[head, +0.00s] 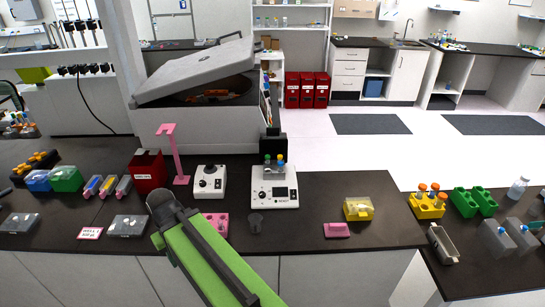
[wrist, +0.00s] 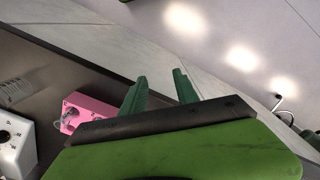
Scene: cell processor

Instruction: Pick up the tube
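Several tubes show, and I cannot tell which one is meant. Two orange-capped tubes (head: 421,188) stand upright in a yellow rack (head: 428,208) on the right of the bench in the head view. Tubes with blue and green caps (head: 280,161) stand at the white device in the middle. A pink block (head: 215,222) sits beside my arm; a pink block with a small greyish item on it (wrist: 84,108) shows at the left of the wrist view. My gripper (wrist: 159,86) has its two green fingers apart with nothing between them. It is apart from the pink block. Its fingertips cannot be made out in the head view.
A white device with a knob (head: 209,181) and a white display device (head: 274,187) stand behind my arm.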

